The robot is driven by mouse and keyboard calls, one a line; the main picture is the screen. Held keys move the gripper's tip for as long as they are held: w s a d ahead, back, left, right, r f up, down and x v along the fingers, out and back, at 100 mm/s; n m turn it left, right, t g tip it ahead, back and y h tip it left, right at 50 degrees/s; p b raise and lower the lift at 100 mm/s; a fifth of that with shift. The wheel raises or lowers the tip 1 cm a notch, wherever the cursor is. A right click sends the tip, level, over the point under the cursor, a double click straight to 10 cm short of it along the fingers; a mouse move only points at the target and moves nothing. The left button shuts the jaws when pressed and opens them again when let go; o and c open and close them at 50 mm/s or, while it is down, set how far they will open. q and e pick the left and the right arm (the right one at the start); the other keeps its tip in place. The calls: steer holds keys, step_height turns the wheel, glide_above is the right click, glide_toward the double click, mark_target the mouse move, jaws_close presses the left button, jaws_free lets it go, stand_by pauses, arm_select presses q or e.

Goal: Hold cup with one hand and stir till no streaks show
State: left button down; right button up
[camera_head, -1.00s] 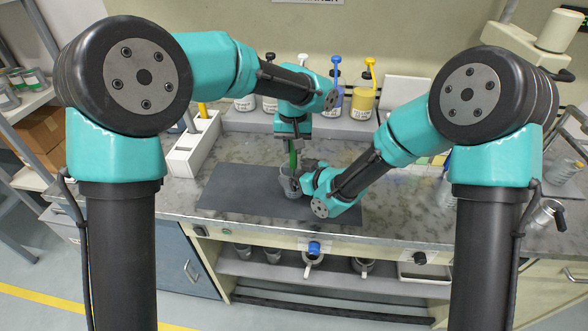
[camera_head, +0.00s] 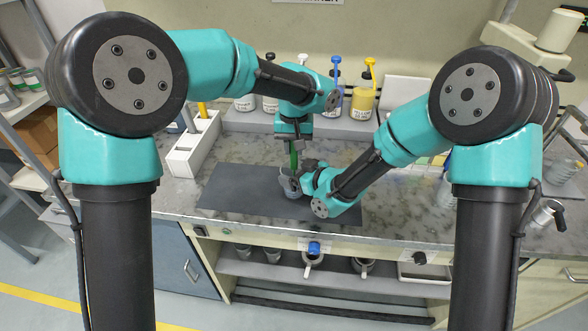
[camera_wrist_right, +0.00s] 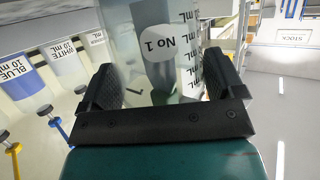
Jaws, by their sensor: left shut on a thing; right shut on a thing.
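A translucent cup (camera_head: 286,190) stands on the dark mat (camera_head: 232,190). It also shows in the right wrist view (camera_wrist_right: 150,55), upside down in the picture, with a "No 1" label and mL marks. My right gripper (camera_head: 298,184) is shut around the cup's side; its two black fingers (camera_wrist_right: 165,90) flank it in the wrist view. My left gripper (camera_head: 292,143) is above the cup, shut on a green stirring stick (camera_head: 293,157) that points down into the cup. The cup's contents and any streaks are too small to make out.
Pump bottles, including a yellow one (camera_head: 363,102), stand on a shelf behind the mat. A white holder (camera_head: 190,150) is at the left. A cup (camera_head: 446,190) stands to the right. The mat's left part is clear.

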arm_select(q)
steer(key=shift+r, duration=4.9)
steer(key=shift+r, duration=0.1)
steer(key=shift+r, duration=1.9)
arm_select(e)
steer(key=o, duration=1)
steer(key=shift+o, duration=0.2)
steer(key=v, duration=1.2)
